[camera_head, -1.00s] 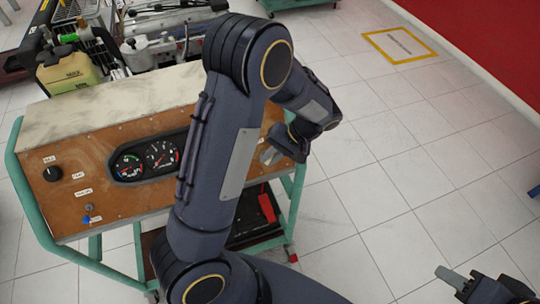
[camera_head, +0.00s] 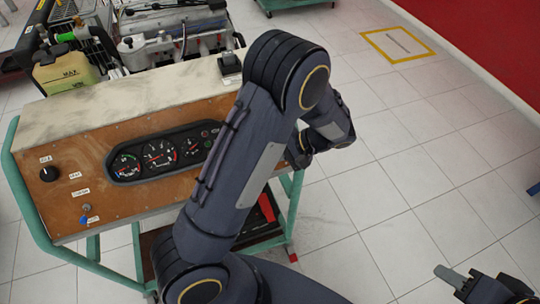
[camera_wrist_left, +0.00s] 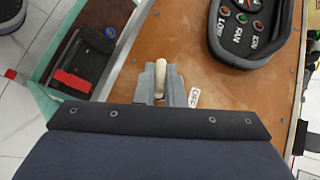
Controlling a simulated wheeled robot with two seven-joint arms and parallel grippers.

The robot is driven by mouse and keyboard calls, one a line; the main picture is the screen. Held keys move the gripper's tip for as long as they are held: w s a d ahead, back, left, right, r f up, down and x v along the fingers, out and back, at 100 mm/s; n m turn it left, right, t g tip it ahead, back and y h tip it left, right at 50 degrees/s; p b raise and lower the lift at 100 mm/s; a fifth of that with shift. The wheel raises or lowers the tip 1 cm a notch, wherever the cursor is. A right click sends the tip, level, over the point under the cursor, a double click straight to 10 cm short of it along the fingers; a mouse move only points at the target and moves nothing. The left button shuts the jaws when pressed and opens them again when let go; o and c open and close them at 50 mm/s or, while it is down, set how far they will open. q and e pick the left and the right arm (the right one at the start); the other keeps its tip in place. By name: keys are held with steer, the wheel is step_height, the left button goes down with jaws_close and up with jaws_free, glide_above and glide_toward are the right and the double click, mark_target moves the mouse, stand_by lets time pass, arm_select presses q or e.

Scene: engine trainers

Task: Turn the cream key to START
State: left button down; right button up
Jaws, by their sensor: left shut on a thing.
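The cream key (camera_wrist_left: 160,80) stands out from the brown instrument panel (camera_wrist_left: 185,45), near the panel's edge, in the left wrist view. My left gripper (camera_wrist_left: 160,72) is shut on it, one grey finger on each side. In the head view my left arm covers the key, and the gripper's fingertips are hidden at the panel's right end.
The gauge cluster (camera_head: 160,155) and a black knob (camera_head: 48,174) are on the panel. A blue-tipped switch (camera_head: 84,220) sits low on its left. A green frame (camera_head: 30,195) carries the panel. An engine (camera_head: 165,45) stands behind. The tiled floor (camera_head: 400,190) at right is clear.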

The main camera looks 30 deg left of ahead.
arm_select(q)
steer(key=c, duration=1.5)
jaws_free()
steer(key=b+v, duration=0.1)
steer(key=v, duration=0.7)
steer(key=shift+a, duration=0.1)
